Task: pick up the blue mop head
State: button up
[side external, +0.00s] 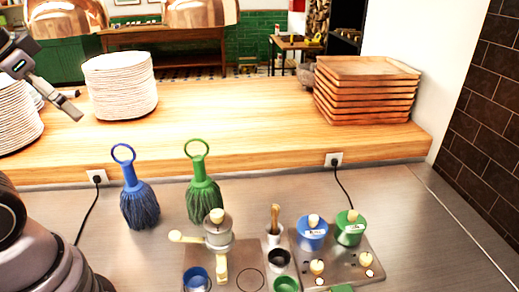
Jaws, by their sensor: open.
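The blue mop head (139,203) stands upright on the steel counter, bristles down, with a blue ring handle at its top. A green mop head (203,195) of the same shape stands just to its right. My gripper (76,108) is at the upper left, in front of the plate stacks, raised and well apart from the blue mop head. It is open and nothing shows in it. Part of my arm is cut off by the left edge.
Plate stacks (120,85) and wooden trays (366,90) stand on the wooden shelf. A cable hangs left of the mops.

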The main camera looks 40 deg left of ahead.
jog(key=w+d+r+n+t+h, duration=0.1)
jog(key=w+d+r+t, duration=0.15)
jog(key=w+r, duration=0.4)
jog(key=w+d+r+n+t+h, duration=0.1)
jog(key=w+d+r+t+h, duration=0.2)
jog(key=w, duration=0.7)
jog(key=w+a+r+n+t+y, duration=0.1)
jog(key=w+a+n+t+y, duration=0.3)
jog(key=w+y, duration=0.1)
jog(key=n+g+y, duration=1.2)
jog(key=g+y, duration=0.2)
jog(key=y, duration=0.3)
send_over(134, 180)
jog(key=d, duration=0.1)
notch_tip(134, 180, down, 6)
jog(key=shift+g, duration=0.35)
jog(key=f, duration=3.3)
jog(key=shift+d+f, duration=0.1)
jog(key=shift+d, duration=0.1)
jog(key=shift+a, duration=1.5)
